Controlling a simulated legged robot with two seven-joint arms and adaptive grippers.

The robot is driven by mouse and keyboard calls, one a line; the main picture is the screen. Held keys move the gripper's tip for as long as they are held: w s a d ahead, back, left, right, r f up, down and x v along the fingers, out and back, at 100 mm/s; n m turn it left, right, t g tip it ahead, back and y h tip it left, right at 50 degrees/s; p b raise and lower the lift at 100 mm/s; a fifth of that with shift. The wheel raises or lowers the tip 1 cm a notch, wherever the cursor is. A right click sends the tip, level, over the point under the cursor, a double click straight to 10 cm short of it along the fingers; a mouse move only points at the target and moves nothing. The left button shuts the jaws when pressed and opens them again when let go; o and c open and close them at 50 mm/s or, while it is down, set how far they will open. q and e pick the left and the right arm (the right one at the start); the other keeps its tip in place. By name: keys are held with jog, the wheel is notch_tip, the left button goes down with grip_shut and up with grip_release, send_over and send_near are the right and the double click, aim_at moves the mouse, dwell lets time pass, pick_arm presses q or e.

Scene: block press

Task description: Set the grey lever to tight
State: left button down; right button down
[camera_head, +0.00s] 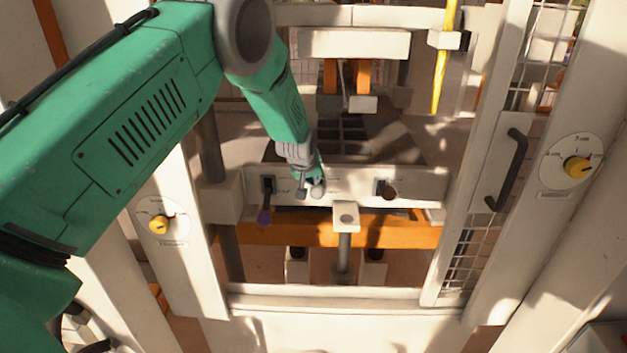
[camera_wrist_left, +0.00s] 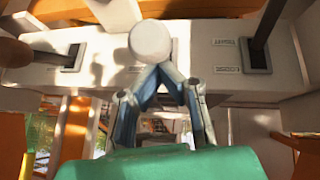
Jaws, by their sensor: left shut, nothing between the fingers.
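The grey lever's round knob (camera_wrist_left: 151,42) is in the middle of the left wrist view, in front of its slot in the white panel. It also shows in the head view (camera_head: 317,189), where my arm hides much of the lever. My left gripper (camera_head: 311,184) is shut and empty, pointing down at the panel. In the left wrist view its fingertips (camera_wrist_left: 157,70) meet just below the knob; whether they touch it I cannot tell. Small labels (camera_wrist_left: 226,69) stand beside the slots, hard to read with certainty. My right gripper is not in view.
A purple-knobbed lever (camera_head: 264,217) is left of the gripper and a brown-knobbed lever (camera_head: 389,194) right of it, on the same panel (camera_head: 425,185). Yellow dials (camera_head: 159,224) (camera_head: 577,167) sit on both side posts. A mesh door with a black handle (camera_head: 512,170) stands at right.

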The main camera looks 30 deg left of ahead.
pick_arm(q)
jog(key=shift+s+d+f+t+b, duration=0.35)
jog(key=shift+d+f+b, duration=0.15)
jog(key=shift+f+b, duration=0.15)
notch_tip(320, 180, down, 11)
jog(key=s+t+y+b, duration=0.2)
jog(key=t+b, duration=0.4)
jog(key=b, duration=0.8)
jog(key=shift+d+m+y, duration=0.4)
jog(key=shift+d+y, duration=0.05)
jog(key=shift+y, duration=0.35)
jog(key=shift+f, duration=0.2)
jog(key=v, duration=1.2)
